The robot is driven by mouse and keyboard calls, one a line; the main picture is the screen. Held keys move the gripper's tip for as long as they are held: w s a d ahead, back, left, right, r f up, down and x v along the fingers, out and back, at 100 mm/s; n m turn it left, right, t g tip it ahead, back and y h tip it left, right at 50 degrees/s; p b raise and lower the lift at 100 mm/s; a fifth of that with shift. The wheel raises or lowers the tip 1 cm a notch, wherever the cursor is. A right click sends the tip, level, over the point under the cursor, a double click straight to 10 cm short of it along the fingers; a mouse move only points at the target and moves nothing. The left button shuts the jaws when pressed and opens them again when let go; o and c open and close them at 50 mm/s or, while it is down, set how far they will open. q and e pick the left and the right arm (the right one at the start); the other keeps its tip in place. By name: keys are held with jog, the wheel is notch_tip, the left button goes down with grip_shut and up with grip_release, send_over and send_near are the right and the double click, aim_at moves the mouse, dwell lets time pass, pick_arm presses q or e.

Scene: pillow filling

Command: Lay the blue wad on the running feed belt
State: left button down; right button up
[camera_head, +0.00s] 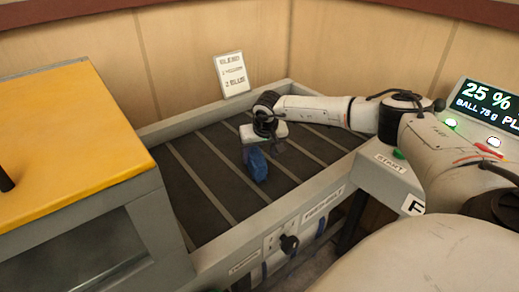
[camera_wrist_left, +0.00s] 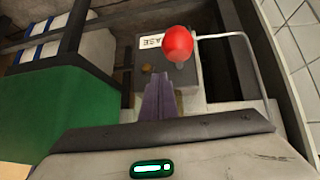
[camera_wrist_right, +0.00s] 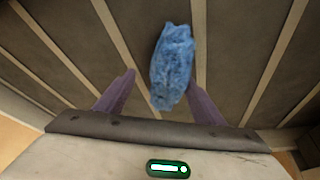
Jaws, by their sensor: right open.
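The blue wad (camera_head: 256,165) is on or just above the dark slatted feed belt (camera_head: 205,185), under my right gripper (camera_head: 264,142). I cannot tell whether it touches the belt. In the right wrist view the wad (camera_wrist_right: 172,68) shows between and beyond the two spread purple fingers, with gaps at the sides. The right gripper is open. My left gripper (camera_wrist_left: 158,90) is outside the head view; in its wrist view its fingers are together with nothing seen between them. A red ball knob (camera_wrist_left: 178,43) is close to their tips.
A yellow-topped cabinet (camera_head: 70,140) stands at left, a recipe card (camera_head: 232,74) behind. A display (camera_head: 490,105) reads 25 %. The left wrist view shows a green box (camera_wrist_left: 75,110).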

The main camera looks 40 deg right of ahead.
jog(key=v, duration=1.3)
jog(key=shift+w, duration=0.1)
dwell(5.6)
